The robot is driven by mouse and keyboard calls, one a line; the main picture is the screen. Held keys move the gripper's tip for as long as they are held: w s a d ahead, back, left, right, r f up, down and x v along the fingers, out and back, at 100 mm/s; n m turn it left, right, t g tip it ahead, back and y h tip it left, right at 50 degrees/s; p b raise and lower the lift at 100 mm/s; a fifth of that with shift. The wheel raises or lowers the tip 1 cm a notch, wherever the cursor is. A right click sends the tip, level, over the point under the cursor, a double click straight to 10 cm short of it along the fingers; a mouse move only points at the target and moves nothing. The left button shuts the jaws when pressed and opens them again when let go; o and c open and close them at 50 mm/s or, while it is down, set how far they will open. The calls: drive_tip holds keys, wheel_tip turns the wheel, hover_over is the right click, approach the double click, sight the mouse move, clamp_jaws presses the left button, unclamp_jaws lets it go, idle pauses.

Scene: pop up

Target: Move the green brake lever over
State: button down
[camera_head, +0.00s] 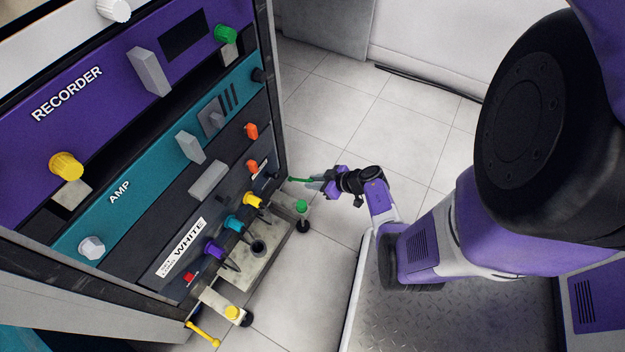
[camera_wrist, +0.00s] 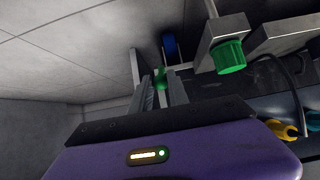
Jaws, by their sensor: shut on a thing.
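The green brake lever (camera_head: 297,180) sticks out low at the right foot of the rack, near the floor. My gripper (camera_head: 316,183) reaches it from the right, with its fingers at the lever's outer end. In the wrist view the two grey fingers (camera_wrist: 161,92) are closed around the green lever (camera_wrist: 160,74), which shows between their tips. The fingers hide part of the lever. My gripper is shut on it.
A green knob (camera_head: 301,206) on a metal bracket stands just beside the lever; it also shows in the wrist view (camera_wrist: 228,56). A yellow lever (camera_head: 203,333) is at the rack's near foot. Coloured plugs with cables (camera_head: 236,224) line the rack's lower front. Tiled floor is clear behind.

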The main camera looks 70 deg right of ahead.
drive_tip(key=shift+s+f, duration=0.35)
drive_tip(key=shift+f, duration=0.35)
drive_tip(key=shift+s+a+f+b, duration=0.1)
drive_tip(key=shift+s+f+b, duration=0.1)
drive_tip(key=shift+f+b, duration=0.4)
drive_tip(key=shift+s+a+f+b, duration=0.15)
drive_tip(key=shift+f+b, duration=0.25)
drive_tip(key=shift+f, duration=0.3)
drive_tip(key=shift+d, duration=0.1)
drive_tip(key=shift+f+b, duration=1.05)
drive_tip(key=shift+f, duration=0.4)
